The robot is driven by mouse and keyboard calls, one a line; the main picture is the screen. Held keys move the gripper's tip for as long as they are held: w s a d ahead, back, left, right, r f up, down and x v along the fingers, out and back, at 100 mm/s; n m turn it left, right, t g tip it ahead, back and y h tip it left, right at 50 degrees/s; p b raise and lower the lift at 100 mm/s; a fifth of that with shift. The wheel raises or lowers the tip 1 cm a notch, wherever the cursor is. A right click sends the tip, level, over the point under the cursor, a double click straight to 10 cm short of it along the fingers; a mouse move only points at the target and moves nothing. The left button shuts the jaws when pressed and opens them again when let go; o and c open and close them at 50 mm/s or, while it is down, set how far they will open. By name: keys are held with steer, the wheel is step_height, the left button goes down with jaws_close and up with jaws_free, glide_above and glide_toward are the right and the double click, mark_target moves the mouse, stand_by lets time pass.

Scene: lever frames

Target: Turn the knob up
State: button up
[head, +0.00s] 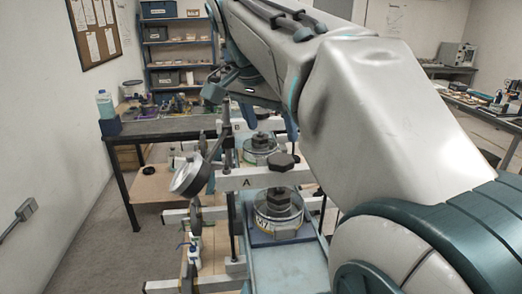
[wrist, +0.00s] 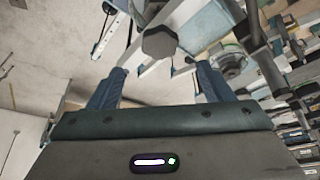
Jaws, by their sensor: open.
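A dark lobed knob (head: 282,161) stands above the white crossbar marked A (head: 246,183) in the head view. A second dark knob (head: 261,137) shows farther back, near the bar marked B. In the wrist view a dark lobed knob (wrist: 159,42) lies ahead, between the lines of my two fingers and beyond their tips. I cannot tell for sure which of the two it is. My gripper (wrist: 160,78) is open, with its blue fingers wide apart and nothing between them. In the head view its fingers (head: 262,115) hang above the frames, partly hidden by my arm.
A round glass dish (head: 278,222) with a dark stacked hex part stands below bar A. A round gauge (head: 188,176) juts out at the left of the frame. A dark-topped table (head: 160,128) and blue shelves (head: 180,52) stand behind. The floor at left is clear.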

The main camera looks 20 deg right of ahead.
mark_target(280, 159)
steer(key=x, duration=0.8)
steer(key=shift+d+f+p, duration=0.2)
steer(key=shift+f+p, duration=0.1)
steer(key=shift+p, duration=0.1)
steer(key=c, duration=1)
